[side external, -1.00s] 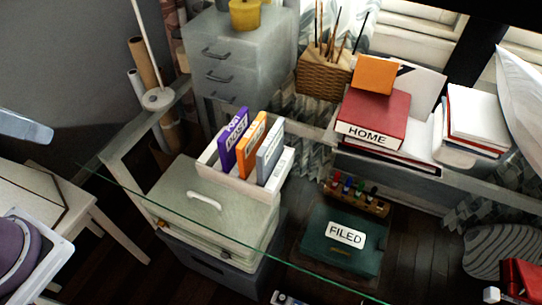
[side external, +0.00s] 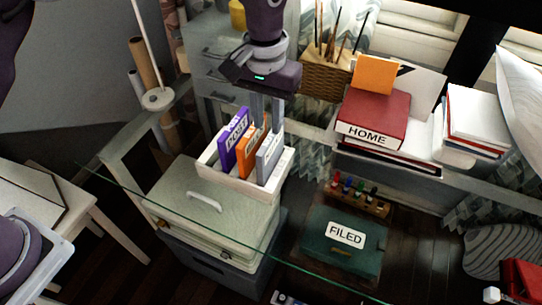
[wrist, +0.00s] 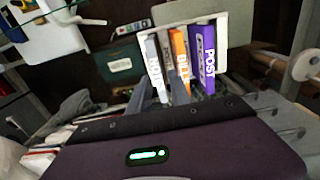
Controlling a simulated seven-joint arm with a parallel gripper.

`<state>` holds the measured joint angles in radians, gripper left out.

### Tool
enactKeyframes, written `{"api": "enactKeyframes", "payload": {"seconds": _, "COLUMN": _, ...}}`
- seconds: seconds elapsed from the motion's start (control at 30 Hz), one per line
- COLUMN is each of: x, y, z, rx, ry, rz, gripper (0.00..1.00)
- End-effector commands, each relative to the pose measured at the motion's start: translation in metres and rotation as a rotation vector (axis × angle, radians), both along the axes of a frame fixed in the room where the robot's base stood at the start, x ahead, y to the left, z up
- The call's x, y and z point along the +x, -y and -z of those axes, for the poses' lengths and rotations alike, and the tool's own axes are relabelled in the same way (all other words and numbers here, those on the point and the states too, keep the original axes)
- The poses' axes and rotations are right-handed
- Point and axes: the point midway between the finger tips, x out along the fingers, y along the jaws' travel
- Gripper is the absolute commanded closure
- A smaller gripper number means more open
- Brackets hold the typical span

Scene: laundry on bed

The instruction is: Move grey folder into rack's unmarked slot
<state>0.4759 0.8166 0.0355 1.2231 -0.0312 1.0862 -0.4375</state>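The grey folder (side external: 268,154) stands upright in the white rack (side external: 225,181), at the right end of the row. The orange folder (side external: 246,155) and the purple folder (side external: 228,150) stand to its left. In the wrist view the grey folder (wrist: 154,62) is on the left of the row. My gripper (side external: 267,118) points down from above, with its two fingers apart near the top of the grey folder. The fingers are open, and I cannot tell whether they touch the folder. No slot marks are readable on the rack.
The rack stands on a pale case (side external: 180,200) with a white handle. A green box marked FILED (side external: 335,255) is lower right. A wicker basket (side external: 325,78) with sticks and a red HOME binder (side external: 378,112) stand behind. A glass edge crosses the front.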

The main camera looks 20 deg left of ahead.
Motion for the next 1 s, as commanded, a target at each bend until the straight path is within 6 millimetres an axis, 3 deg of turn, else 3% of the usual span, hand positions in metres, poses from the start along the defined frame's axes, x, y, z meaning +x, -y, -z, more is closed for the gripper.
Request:
{"api": "enactKeyframes", "payload": {"seconds": 0.1, "x": 0.002, "y": 0.01, "z": 0.022, "rx": 0.009, "ry": -0.016, "rz": 0.0, "gripper": 0.75}}
{"api": "enactKeyframes", "payload": {"seconds": 0.5, "x": 0.003, "y": 0.006, "z": 0.085, "rx": 0.01, "ry": -0.017, "rz": 0.001, "gripper": 0.75}}
{"api": "enactKeyframes", "payload": {"seconds": 0.77, "x": 0.004, "y": 0.006, "z": 0.089, "rx": 0.008, "ry": -0.014, "rz": 0.0, "gripper": 0.75}}
{"api": "enactKeyframes", "payload": {"seconds": 0.9, "x": 0.004, "y": 0.006, "z": 0.089, "rx": 0.009, "ry": -0.014, "rz": 0.0, "gripper": 1.0}}
{"api": "enactKeyframes", "payload": {"seconds": 1.0, "x": 0.004, "y": 0.006, "z": 0.089, "rx": 0.008, "ry": -0.014, "rz": 0.0, "gripper": 1.0}}
